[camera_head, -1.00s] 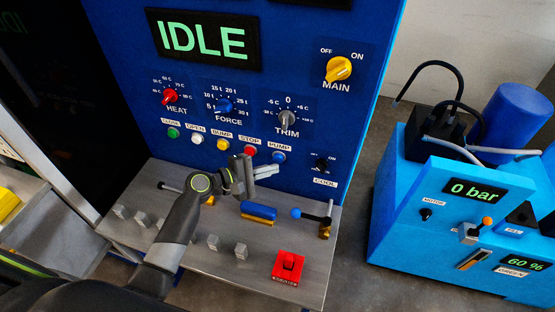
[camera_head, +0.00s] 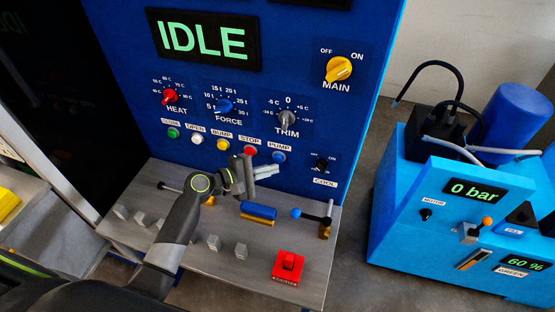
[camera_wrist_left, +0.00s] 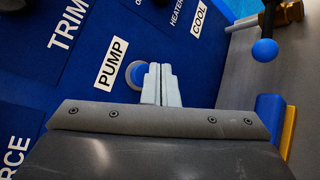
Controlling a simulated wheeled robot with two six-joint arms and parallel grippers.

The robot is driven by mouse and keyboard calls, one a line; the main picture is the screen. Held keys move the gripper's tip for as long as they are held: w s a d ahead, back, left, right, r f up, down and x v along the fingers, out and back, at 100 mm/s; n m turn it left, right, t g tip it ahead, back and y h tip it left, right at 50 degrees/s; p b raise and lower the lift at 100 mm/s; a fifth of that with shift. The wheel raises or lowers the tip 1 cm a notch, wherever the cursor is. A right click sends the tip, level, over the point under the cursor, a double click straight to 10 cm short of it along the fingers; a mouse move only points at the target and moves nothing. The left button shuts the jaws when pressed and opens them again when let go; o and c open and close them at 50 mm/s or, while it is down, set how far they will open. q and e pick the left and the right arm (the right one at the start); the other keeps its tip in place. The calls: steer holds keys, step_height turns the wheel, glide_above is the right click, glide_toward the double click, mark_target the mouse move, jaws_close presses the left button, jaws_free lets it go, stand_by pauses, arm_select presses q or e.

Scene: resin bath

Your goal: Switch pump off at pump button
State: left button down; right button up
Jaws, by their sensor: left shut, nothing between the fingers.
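The pump button (camera_head: 279,157) is a round blue button under the white PUMP label on the blue control panel (camera_head: 300,60). In the left wrist view the pump button (camera_wrist_left: 136,75) shows beside the PUMP label, partly covered by my fingertips. My left gripper (camera_head: 272,170) is shut and empty, its fingertips close to the button. In the left wrist view the shut fingers (camera_wrist_left: 161,72) overlap the button's edge; I cannot tell whether they touch it. My right gripper is not in view.
A row of green, white, yellow and red buttons (camera_head: 250,151) runs left of the pump button. Below, the grey ledge holds a blue-handled block (camera_head: 258,211), a blue-knobbed lever (camera_head: 296,213) and a red switch (camera_head: 288,267). A blue pump unit (camera_head: 400,215) stands at right.

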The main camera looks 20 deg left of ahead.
arm_select(q)
steer(key=shift+w, duration=0.1)
stand_by(0.5)
steer(key=shift+w, duration=0.35)
steer(key=shift+w, duration=0.5)
stand_by(0.6)
steer(key=shift+s, duration=0.95)
steer(key=s+p, duration=0.2)
steer(key=s, duration=0.3)
stand_by(0.3)
